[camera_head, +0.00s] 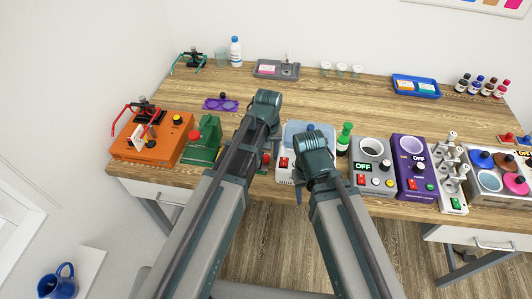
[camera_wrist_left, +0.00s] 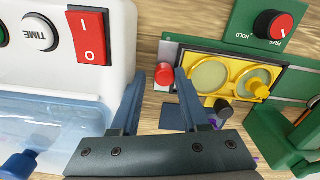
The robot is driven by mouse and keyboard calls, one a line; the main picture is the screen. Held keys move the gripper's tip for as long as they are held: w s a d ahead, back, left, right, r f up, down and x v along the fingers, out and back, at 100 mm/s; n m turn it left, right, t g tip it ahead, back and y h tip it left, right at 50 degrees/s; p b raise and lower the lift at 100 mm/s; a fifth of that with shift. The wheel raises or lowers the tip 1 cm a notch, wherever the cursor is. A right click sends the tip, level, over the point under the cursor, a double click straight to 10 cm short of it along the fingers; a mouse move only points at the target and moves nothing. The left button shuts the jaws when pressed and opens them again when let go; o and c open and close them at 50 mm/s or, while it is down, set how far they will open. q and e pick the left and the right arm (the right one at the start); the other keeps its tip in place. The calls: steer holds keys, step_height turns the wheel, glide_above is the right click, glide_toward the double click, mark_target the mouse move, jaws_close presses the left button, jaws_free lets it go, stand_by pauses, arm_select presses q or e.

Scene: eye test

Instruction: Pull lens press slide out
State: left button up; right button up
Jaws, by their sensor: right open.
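The green lens press (camera_head: 203,140) stands near the table's front edge, left of my left arm. The left wrist view shows its green body (camera_wrist_left: 285,135) and a slide with a yellow frame (camera_wrist_left: 233,62) holding two round lenses. A red knob (camera_wrist_left: 164,76) is at the slide's left end. My left gripper (camera_wrist_left: 158,78) is open, its two fingers on either side of the red knob; I cannot tell whether they touch it. My arm mostly hides this gripper in the head view. My right gripper (camera_head: 299,191) is open, partly hidden by its arm, before the white device.
The white device (camera_head: 291,167) with a red switch stands close right of the press. An orange device (camera_head: 150,142) is to the left, and grey (camera_head: 371,163) and purple (camera_head: 415,170) devices to the right. Purple glasses (camera_head: 220,104) lie behind the press.

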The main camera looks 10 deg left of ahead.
arm_select(q)
steer(key=shift+r, duration=0.1)
stand_by(0.3)
steer(key=shift+a+r+p, duration=0.1)
steer(key=shift+r+p, duration=0.35)
steer(key=shift+p, duration=0.1)
step_height(320, 180, up, 13)
steer(key=p, duration=1.2)
steer(key=shift+f+p, duration=0.15)
steer(key=shift+p, duration=0.2)
